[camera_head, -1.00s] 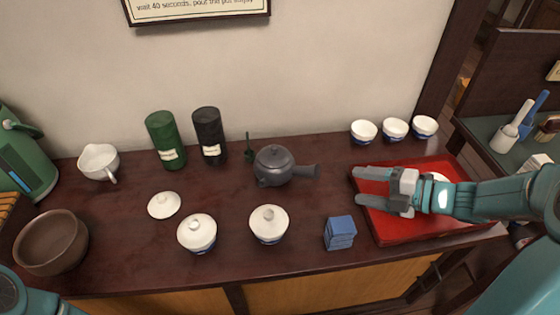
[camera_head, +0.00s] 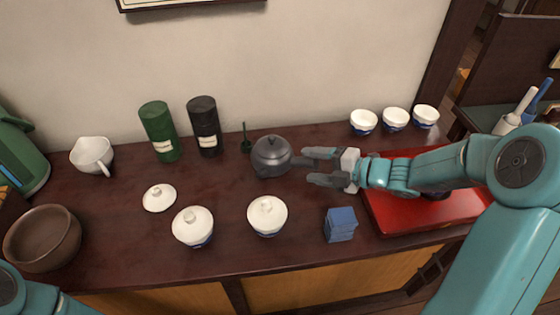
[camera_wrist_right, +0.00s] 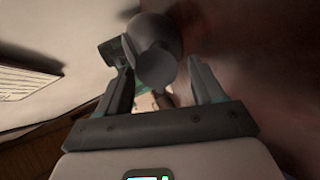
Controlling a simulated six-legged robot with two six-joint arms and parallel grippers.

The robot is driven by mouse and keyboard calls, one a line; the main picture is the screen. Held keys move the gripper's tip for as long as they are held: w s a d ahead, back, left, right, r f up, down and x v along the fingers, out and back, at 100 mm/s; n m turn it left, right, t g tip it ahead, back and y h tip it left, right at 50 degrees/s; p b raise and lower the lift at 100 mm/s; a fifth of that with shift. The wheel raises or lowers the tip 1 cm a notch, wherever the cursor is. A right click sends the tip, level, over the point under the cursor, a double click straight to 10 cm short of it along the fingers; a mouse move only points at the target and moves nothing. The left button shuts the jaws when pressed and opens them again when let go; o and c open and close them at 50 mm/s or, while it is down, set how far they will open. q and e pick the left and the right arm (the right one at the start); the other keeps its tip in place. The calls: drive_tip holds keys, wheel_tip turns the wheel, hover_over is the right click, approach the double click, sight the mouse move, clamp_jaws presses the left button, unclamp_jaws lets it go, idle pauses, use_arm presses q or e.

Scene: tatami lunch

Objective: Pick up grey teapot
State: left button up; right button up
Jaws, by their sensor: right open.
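The grey teapot (camera_head: 270,158) stands upright on the dark table, its side handle pointing right. My right gripper (camera_head: 308,166) is open at the handle's end, its fingers pointing left toward the pot body. In the right wrist view the round grey handle end (camera_wrist_right: 157,68) shows between the two spread fingers (camera_wrist_right: 160,88), with the pot body (camera_wrist_right: 158,30) behind it. I cannot tell whether either finger touches the handle. My left gripper is out of view; only part of my left arm shows at the lower left.
A green canister (camera_head: 159,132) and a black canister (camera_head: 205,127) stand left of the teapot. Lidded cups (camera_head: 267,217) and a blue box (camera_head: 340,225) are in front. A red tray (camera_head: 430,215) lies under my right arm. Small white cups (camera_head: 395,119) stand at the back right.

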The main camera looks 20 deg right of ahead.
drive_tip(key=x, duration=0.3)
drive_tip(key=shift+w+f, duration=0.15)
drive_tip(key=shift+w, duration=0.2)
clamp_jaws()
wheel_tip(320, 180, up, 20)
drive_tip(key=p, duration=0.6)
